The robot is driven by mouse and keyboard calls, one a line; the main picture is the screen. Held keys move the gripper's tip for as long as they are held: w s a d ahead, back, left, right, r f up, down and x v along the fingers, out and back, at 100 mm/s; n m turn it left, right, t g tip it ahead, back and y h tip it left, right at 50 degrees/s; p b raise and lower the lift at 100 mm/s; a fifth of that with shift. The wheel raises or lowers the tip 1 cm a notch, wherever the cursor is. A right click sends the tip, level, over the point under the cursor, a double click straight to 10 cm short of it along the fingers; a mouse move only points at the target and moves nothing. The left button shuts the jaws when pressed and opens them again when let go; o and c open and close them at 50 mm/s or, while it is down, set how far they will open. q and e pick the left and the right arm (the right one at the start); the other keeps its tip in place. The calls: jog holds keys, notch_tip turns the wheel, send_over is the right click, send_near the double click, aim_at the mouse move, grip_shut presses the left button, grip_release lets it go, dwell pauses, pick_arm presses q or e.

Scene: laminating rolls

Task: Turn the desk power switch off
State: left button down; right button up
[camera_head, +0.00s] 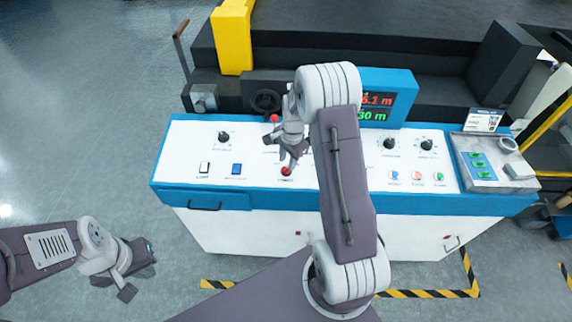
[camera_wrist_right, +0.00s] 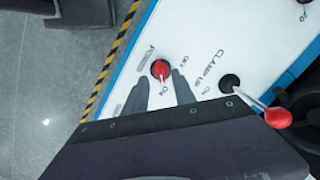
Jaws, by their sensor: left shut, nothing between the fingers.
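The desk power switch is a small red rotary knob (camera_wrist_right: 161,69) on the white desk top, with "POWER", "OFF" and "ON" printed around it. Its pale pointer mark appears turned toward "ON". In the head view the red knob (camera_head: 286,171) sits near the front edge of the desk (camera_head: 262,192). My right gripper (camera_wrist_right: 161,82) is open, its two dark fingers apart with the tips just short of the knob, one toward each side; contact is not clear. In the head view my right gripper (camera_head: 291,158) is just above it. My left gripper (camera_head: 139,271) is shut and empty, away from the desk.
A red-tipped lever (camera_wrist_right: 278,118) marked "CLAMP UP" stands beside the power knob. The desk also has push buttons (camera_head: 237,169), black dials (camera_head: 390,143), a display (camera_head: 378,106) and a grey tray (camera_head: 485,165). Open floor (camera_head: 100,150) lies to the left.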

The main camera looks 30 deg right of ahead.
aim_at(287, 168)
jog(key=f, duration=0.3)
jog(key=shift+w+f, duration=0.3)
jog(key=shift+f, duration=0.1)
jog(key=shift+s+d+f, duration=0.1)
grip_shut()
